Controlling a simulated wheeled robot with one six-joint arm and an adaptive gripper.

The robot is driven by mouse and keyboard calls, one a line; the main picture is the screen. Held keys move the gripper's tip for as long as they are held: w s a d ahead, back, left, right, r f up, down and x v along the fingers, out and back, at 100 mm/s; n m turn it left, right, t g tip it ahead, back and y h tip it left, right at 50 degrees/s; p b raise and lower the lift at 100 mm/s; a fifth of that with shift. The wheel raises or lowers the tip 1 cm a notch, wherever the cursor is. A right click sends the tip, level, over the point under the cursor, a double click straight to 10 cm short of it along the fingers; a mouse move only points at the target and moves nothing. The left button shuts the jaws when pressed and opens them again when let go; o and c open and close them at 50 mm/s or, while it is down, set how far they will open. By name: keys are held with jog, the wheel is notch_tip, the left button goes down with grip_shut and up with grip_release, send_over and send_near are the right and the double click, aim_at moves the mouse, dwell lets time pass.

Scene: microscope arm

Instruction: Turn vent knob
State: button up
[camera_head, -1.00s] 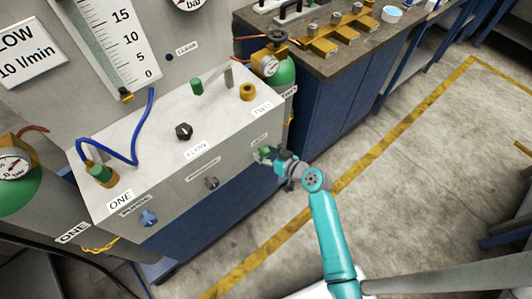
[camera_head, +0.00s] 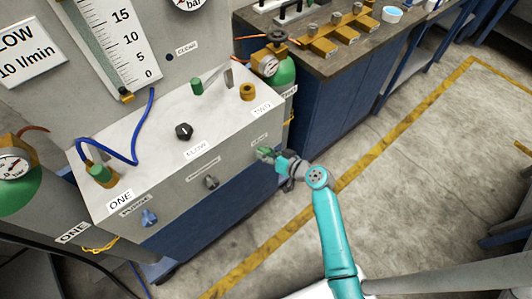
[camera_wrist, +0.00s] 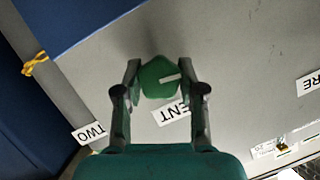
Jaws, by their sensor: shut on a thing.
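The green vent knob (camera_wrist: 160,77) sits on the front face of the grey panel box, with a white pointer line on it. In the head view the knob (camera_head: 265,152) is at the right end of that face, under the VENT label (camera_head: 259,139). My gripper (camera_wrist: 161,80) has one finger on each side of the knob and is shut on it. In the head view my gripper (camera_head: 272,156) partly covers the knob. The VENT label (camera_wrist: 171,112) is partly hidden by a finger in the wrist view.
Along the same face are a grey knob (camera_head: 211,182) and a blue knob (camera_head: 149,218). A black FLOW knob (camera_head: 184,131) is on top. A green cylinder (camera_head: 279,78) with a gauge stands behind right. The floor right of the box is clear.

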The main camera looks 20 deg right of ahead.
jog(key=m+y, duration=0.2)
jog(key=m, duration=0.1)
jog(key=shift+d, duration=0.1)
jog(key=m+y, duration=0.1)
jog(key=m, duration=0.2)
jog(key=shift+f+y, duration=0.1)
jog(key=shift+y, duration=0.2)
jog(key=m+t+y, duration=0.1)
jog(key=m, duration=0.2)
jog(key=shift+f+m, duration=0.1)
jog(key=shift+m, duration=0.2)
jog(key=shift+m+t+y, duration=0.5)
jog(key=shift+m+t, duration=0.1)
jog(key=shift+m, duration=1)
jog(key=o, duration=1.1)
jog(key=shift+o, duration=0.2)
jog(key=v, duration=1.2)
jog(key=shift+f, duration=0.15)
